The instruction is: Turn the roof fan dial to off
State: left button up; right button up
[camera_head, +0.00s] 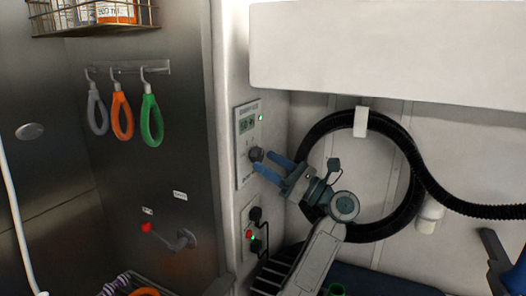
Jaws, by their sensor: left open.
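A pale control panel (243,172) is fixed on the wall edge at centre. It has a small greenish display (247,124) and a dark round dial (256,154) below it. The panel's lettering is too small to read, and the dial's pointer cannot be made out. My left gripper (262,161) is open, with its two blue fingers pointing left at the panel. Its fingertips are right at the dial; whether they touch it I cannot tell. A dark and blue part at the right edge (518,275) seems to belong to my right gripper, mostly out of frame.
Below the panel is an outlet plate (248,222) with black plugs and a red light. A coiled black hose (372,232) hangs behind my left arm. Grey, orange and green loops (151,122) hang on the left metal wall, above a red-tipped lever (177,240).

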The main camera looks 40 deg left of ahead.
pick_arm(q)
jog(key=shift+p+x, duration=0.3)
jog(key=shift+x, duration=0.65)
jog(key=shift+a+r, duration=0.1)
jog(key=shift+a, duration=0.05)
pick_arm(e)
jog(key=shift+w+a+r, duration=0.25)
jog(key=shift+r, duration=0.3)
jog(key=shift+a, duration=0.15)
